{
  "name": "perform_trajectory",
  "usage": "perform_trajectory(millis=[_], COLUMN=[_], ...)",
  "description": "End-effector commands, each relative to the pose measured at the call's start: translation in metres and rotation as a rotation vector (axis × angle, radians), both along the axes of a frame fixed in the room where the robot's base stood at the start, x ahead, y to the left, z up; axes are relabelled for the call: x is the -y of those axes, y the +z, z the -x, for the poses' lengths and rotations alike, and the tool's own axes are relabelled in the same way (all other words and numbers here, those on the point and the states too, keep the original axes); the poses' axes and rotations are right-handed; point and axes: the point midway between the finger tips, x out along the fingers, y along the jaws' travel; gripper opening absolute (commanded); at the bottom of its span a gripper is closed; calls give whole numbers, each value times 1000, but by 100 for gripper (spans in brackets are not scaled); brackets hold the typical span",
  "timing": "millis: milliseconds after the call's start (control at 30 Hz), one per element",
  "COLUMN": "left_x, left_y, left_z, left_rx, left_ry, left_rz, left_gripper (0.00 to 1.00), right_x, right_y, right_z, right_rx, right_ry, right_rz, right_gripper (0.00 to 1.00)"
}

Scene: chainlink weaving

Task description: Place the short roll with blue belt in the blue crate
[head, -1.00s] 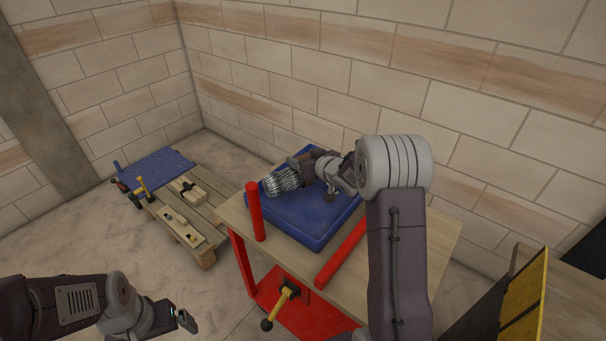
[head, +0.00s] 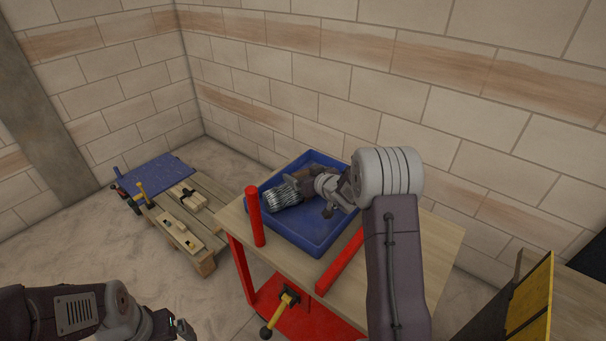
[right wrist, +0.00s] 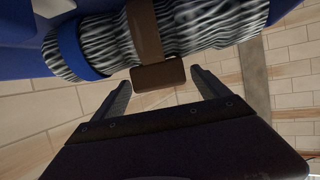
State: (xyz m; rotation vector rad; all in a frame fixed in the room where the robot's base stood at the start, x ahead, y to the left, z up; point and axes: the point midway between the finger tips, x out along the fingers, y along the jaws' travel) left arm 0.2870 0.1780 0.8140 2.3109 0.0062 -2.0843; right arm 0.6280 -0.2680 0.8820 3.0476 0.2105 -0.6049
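The roll, a bundle of grey wire mesh (head: 283,195), lies in the left part of the blue crate (head: 308,237) on the workbench. In the right wrist view the mesh roll (right wrist: 200,25) crosses the top, with a blue belt (right wrist: 75,50) near its left end and a brown strap with a tab (right wrist: 158,74) around its middle. My right gripper (head: 303,180) is over the crate beside the roll. Its fingers (right wrist: 162,82) are spread, with the tab showing between their tips and a gap on each side. My left gripper (head: 182,327) is low at the left, away from the bench; its fingers are unclear.
The bench (head: 410,265) has a red post (head: 255,216) and a red bar (head: 341,262) near the crate. A pallet (head: 205,263) with a blue panel (head: 155,174) and tools stands at the left. A brick wall is close behind.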

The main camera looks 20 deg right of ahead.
Motion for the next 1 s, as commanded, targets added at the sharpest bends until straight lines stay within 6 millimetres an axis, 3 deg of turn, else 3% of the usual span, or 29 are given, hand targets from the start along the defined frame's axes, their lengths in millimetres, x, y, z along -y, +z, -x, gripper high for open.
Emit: perform_trajectory(millis=[267,700,833,1000], left_x=[0,0,0,0], left_y=[5,13,16,16], left_z=[0,0,0,0], left_rx=[0,0,0,0], left_ry=[0,0,0,0], left_rz=[0,0,0,0], left_gripper=[98,98,98,98], right_x=[0,13,15,15], right_y=[7,42,48,50], right_z=[0,87,104,110], right_rx=[1,1,0,0], right_ry=[0,-3,-1,1], right_rz=[0,0,-1,-1], right_gripper=[85,85,85,85])
